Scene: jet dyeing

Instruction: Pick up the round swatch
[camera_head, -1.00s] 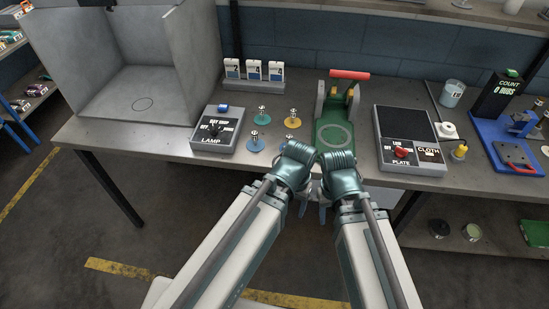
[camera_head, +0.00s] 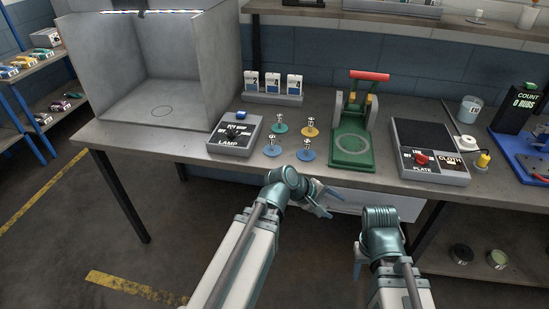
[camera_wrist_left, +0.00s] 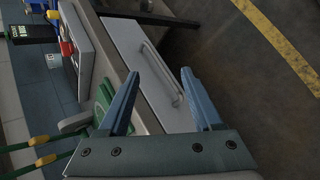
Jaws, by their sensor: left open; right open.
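No flat piece that I can surely call the round swatch stands out. The green press (camera_head: 340,153) with a red handle has a pale ring on its base; I cannot tell whether a swatch lies there. Several small coloured discs with metal knobs, such as a teal one (camera_head: 279,129), stand left of it. My left gripper (camera_head: 327,203) is open and empty, in front of the table edge below the press. Its two blue fingers (camera_wrist_left: 160,98) show apart in the left wrist view. My right gripper (camera_head: 358,268) is lower right, mostly hidden behind its own wrist.
The lamp box (camera_head: 234,136) and grey booth (camera_head: 199,75) are at the left. The plate and cloth box (camera_head: 428,172) is right of the press. White cards (camera_head: 272,98) stand behind. A drawer front with a handle (camera_wrist_left: 160,75) is under the tabletop.

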